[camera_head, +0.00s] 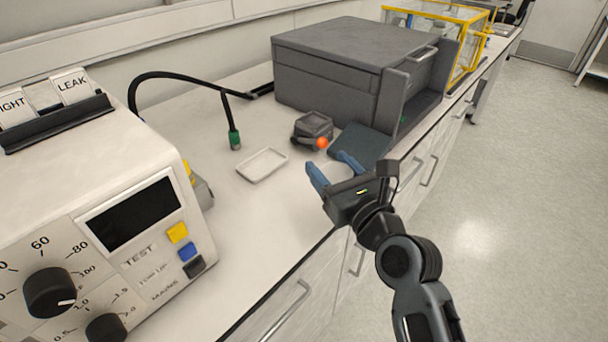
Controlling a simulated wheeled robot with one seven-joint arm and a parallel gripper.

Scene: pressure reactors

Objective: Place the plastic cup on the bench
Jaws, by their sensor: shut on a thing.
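My gripper (326,160) is over the front edge of the bench (240,215), right of the white tray. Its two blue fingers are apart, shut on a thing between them. The outline of the plastic cup cannot be made out in this view; the thing held is most likely that cup. No other cup shows on the bench. The height of the fingers above the bench top is hard to tell.
A shallow white tray (262,165) lies left of my gripper. Behind are a small dark device (312,128) with an orange ball (322,143), a dark flat plate (361,146) and a large grey machine (340,65). A control box (105,200) fills the left. Bare bench lies between.

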